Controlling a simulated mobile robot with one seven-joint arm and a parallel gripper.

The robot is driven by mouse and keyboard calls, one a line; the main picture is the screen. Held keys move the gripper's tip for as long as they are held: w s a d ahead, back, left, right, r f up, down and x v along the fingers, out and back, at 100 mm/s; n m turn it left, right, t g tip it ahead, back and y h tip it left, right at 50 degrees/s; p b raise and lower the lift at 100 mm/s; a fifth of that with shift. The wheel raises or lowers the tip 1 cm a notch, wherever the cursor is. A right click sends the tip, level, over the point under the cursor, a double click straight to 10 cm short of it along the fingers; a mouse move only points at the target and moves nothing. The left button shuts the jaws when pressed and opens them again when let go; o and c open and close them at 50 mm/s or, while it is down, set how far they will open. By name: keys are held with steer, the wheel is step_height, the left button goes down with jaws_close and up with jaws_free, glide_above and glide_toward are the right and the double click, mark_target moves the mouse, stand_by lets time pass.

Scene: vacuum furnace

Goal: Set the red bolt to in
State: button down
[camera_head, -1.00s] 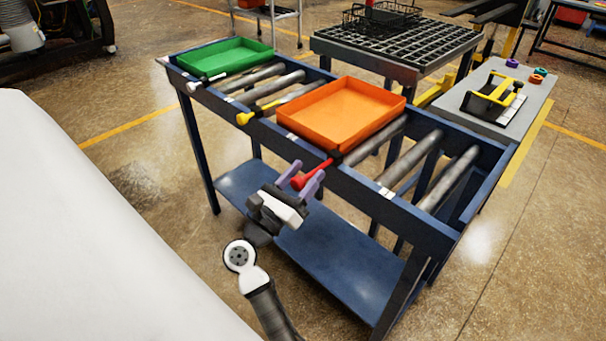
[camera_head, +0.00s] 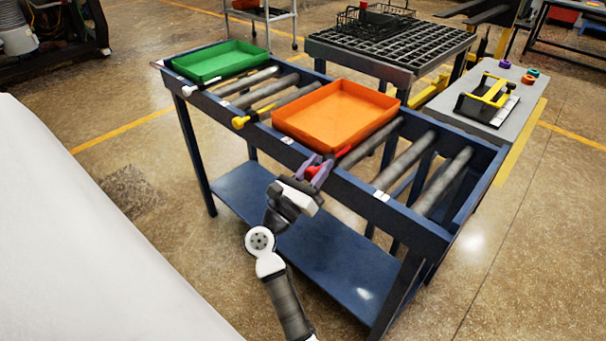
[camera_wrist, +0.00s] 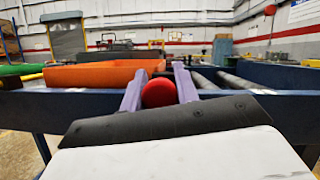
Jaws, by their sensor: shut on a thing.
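The red bolt (camera_head: 315,172) sits at the front rail of the blue roller table (camera_head: 400,216), just right of the orange tray's near corner. My gripper (camera_head: 318,168) is at that rail with its purple fingers on either side of the bolt's red knob, shut on it. In the wrist view the round red knob (camera_wrist: 159,93) shows between the two fingers (camera_wrist: 158,88), close against the rail. The bolt's shaft is mostly hidden behind the knob and fingers.
The orange tray (camera_head: 289,137) and green tray (camera_head: 192,72) rest on the rollers. A yellow-knobbed bolt (camera_head: 239,122) and a white-knobbed bolt (camera_head: 188,90) stick out of the same rail to the left. A lower blue shelf (camera_head: 240,191) lies beneath. A grey side table (camera_head: 470,104) stands at the right.

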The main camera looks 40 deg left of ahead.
steer(key=shift+x, duration=0.75)
steer(key=shift+w+d+f, duration=0.1)
steer(key=shift+f, duration=0.05)
steer(key=c, duration=1.1)
jaws_free()
steer(key=shift+f, duration=0.1)
steer(key=shift+o, duration=0.2)
steer(key=b+v, duration=0.4)
steer(key=v, duration=0.9)
steer(key=shift+s, duration=0.35)
steer(key=shift+f, duration=0.1)
